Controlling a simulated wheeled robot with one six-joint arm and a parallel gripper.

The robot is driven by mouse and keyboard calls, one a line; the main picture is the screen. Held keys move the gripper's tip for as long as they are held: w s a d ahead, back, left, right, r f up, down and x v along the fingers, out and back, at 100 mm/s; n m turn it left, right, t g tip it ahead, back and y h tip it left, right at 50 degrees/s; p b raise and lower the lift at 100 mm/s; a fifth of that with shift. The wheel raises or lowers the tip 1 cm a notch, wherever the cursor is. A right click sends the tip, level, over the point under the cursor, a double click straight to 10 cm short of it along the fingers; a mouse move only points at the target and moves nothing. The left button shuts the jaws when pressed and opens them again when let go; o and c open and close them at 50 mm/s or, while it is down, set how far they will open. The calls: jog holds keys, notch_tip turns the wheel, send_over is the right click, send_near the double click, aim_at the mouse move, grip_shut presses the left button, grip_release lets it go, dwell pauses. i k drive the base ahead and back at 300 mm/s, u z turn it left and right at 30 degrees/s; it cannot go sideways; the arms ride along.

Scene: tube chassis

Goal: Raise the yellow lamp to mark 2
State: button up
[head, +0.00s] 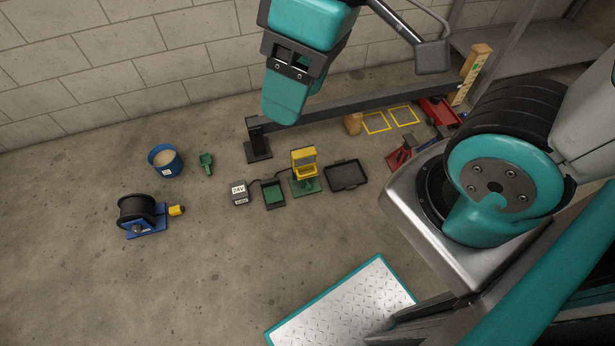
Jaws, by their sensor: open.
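The yellow lamp (304,157) stands upright on a green base (306,186) on the floor, near the middle of the head view. It has a boxy yellow top with a frame below it. My gripper (286,98) appears to hang at the top centre, teal and dark grey, nearer the camera than the lamp and apart from it. Its jaws are open, and nothing shows in them; the gap between them is hard to see. A pale upright board (470,73) with small marks stands at the back right. I cannot read a number 2 on it or near the lamp.
Beside the lamp are a green-topped tray (274,194), a grey 24V box (239,193) and a black tray (347,175). A dark rail (350,104) runs behind. A cable reel (137,213) and blue bucket (164,160) stand left.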

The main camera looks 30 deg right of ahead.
aim_at(304, 160)
jog(key=u, duration=2.05)
jog(key=i, duration=0.85)
jog(key=z, duration=2.15)
